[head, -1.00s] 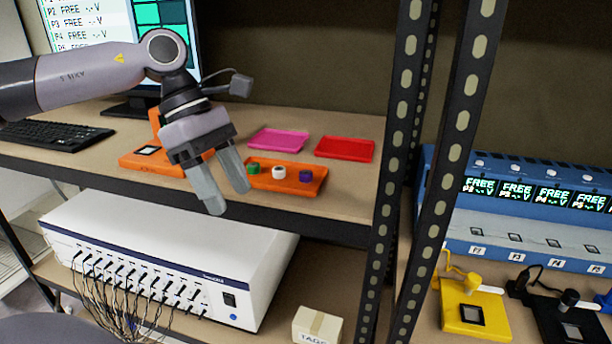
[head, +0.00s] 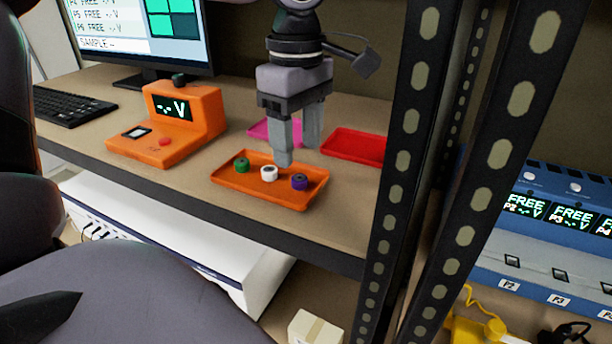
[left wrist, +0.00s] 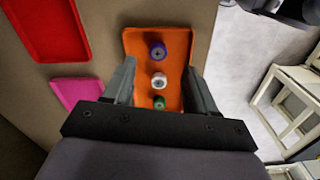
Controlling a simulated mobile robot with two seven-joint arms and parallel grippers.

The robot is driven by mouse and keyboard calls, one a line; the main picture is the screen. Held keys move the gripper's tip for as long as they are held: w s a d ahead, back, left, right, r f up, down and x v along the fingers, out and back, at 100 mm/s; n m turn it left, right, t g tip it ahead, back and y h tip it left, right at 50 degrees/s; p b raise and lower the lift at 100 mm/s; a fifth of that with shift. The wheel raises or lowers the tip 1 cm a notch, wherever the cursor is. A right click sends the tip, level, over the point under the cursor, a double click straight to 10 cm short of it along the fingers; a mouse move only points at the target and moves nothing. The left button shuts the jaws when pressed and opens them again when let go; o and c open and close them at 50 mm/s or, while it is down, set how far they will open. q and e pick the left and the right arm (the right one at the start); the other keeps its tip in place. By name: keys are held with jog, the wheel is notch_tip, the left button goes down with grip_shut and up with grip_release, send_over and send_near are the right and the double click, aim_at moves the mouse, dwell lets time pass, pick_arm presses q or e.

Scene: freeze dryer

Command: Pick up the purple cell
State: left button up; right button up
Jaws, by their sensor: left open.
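The purple cell (head: 300,182) is a small dark purple cylinder standing at the right end of an orange tray (head: 312,200) on the shelf. A white cell (head: 268,173) stands in the tray's middle and a green cell (head: 241,165) at its left end. My left gripper (head: 298,158) is open and empty above the tray's back side, fingers pointing down. In the left wrist view the purple cell (left wrist: 157,50) lies beyond the fingertips, and the white cell (left wrist: 159,80) shows between the fingers. My right gripper is not in view.
A red tray (head: 352,146) and a pink tray (head: 262,130) lie behind the orange tray. An orange meter (head: 185,125) stands to the left, with a keyboard (head: 75,105) and monitor (head: 140,40). A black perforated post (head: 400,150) rises close to the right.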

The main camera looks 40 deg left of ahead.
aim_at(300, 178)
pick_arm(q)
notch_tip(300, 178, down, 5)
jog(key=shift+w+f, duration=0.1)
jog(key=shift+f, duration=0.1)
grip_shut()
jog(key=shift+r, duration=0.15)
